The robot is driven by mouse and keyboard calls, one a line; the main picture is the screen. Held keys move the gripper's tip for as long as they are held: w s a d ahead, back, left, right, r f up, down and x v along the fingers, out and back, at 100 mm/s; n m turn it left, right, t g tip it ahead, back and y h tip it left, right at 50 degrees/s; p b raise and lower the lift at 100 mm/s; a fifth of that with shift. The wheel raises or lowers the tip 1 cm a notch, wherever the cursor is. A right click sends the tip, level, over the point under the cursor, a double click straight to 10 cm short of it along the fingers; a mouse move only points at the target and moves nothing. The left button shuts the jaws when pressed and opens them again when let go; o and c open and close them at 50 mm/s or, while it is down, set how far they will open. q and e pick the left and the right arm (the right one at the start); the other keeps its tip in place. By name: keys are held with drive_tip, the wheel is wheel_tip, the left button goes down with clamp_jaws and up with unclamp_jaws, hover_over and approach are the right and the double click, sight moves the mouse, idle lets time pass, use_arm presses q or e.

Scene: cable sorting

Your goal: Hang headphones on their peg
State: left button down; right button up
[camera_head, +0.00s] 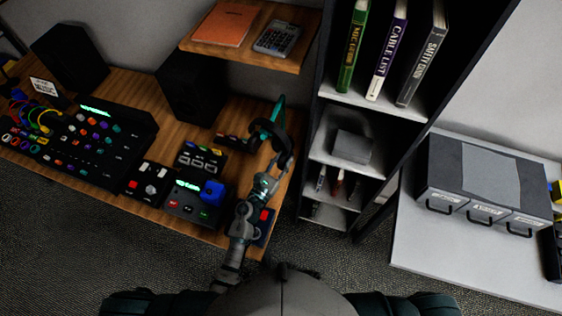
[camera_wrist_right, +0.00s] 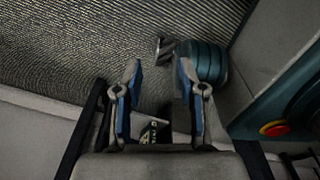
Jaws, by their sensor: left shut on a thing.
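The headphones (camera_head: 268,129), dark with a teal part, are at the right end of the wooden desk, beside the dark bookshelf. My left gripper (camera_head: 281,157) reaches up from below and is shut on the headphones, its fingers at their lower right part. The gripper and wrist partly hide the contact. I cannot make out the peg in either view. My right gripper (camera_wrist_right: 160,70) shows in the right wrist view, open and empty, with carpet beyond its fingers; it does not show in the head view.
The desk (camera_head: 135,92) carries a mixer (camera_head: 93,145), small control boxes and speakers (camera_head: 190,86). A raised wooden shelf (camera_head: 240,54) holds an orange notebook and a calculator. The bookshelf (camera_head: 317,148) holds books and a grey box. A drawer unit (camera_head: 440,170) stands on the right table.

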use_arm(q)
drive_tip(key=shift+w+d+f+b, duration=0.15)
drive_tip(key=shift+w+f+b, duration=0.05)
drive_tip(key=shift+f+b, duration=0.15)
drive_tip(key=shift+a+f+b, duration=0.3)
drive_tip(key=shift+a, duration=0.15)
drive_tip(key=shift+w+f, duration=0.1)
drive_tip(key=shift+d, duration=0.25)
use_arm(e)
drive_tip(key=w, duration=0.2)
drive_tip(key=w+a, duration=0.1)
drive_tip(key=w, duration=0.1)
drive_tip(key=shift+r, duration=0.25)
use_arm(q)
drive_tip(key=shift+d, duration=0.1)
use_arm(e)
drive_tip(key=shift+w, duration=0.1)
use_arm(q)
drive_tip(key=shift+f, duration=0.1)
drive_tip(key=c, duration=0.8)
unclamp_jaws()
drive_tip(key=shift+o, duration=0.2)
